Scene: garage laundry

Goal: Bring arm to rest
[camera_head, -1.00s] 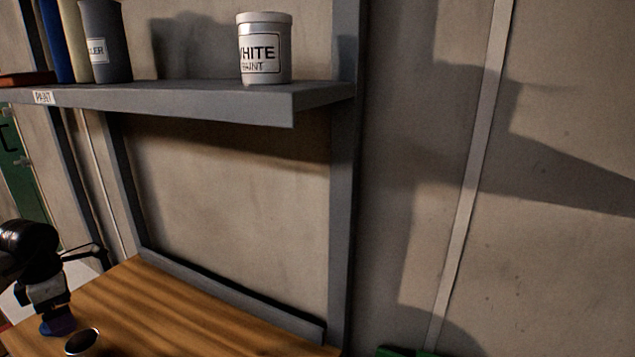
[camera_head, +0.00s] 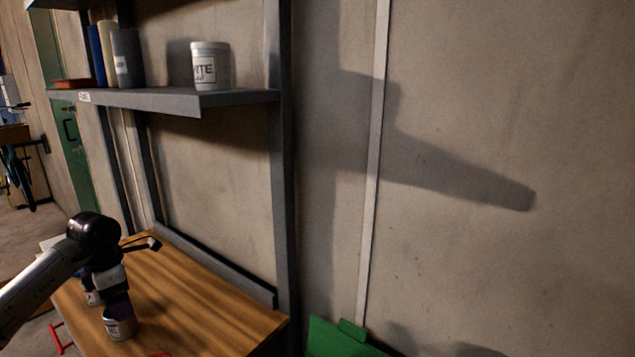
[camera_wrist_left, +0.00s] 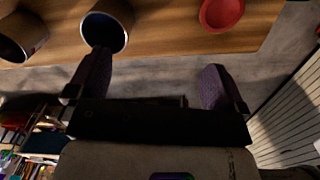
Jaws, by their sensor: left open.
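My left arm comes in from the left in the head view, and its gripper (camera_head: 118,302) is over the wooden workbench beside a labelled can. In the left wrist view the two dark fingers of the left gripper (camera_wrist_left: 155,88) stand wide apart with nothing between them. One finger overlaps the open can (camera_wrist_left: 106,28) in that view; I cannot tell whether it touches. The same can shows in the head view (camera_head: 121,325). A second can (camera_wrist_left: 22,36) stands to its left, partly hidden behind the gripper in the head view (camera_head: 91,297). My right gripper is not seen.
The wooden workbench (camera_head: 205,308) has free room at its right. A red round dish (camera_wrist_left: 221,12) lies near its edge. A grey shelf (camera_head: 180,101) above holds a white paint can (camera_head: 210,66) and several other containers. A green object (camera_head: 335,338) stands at the lower right.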

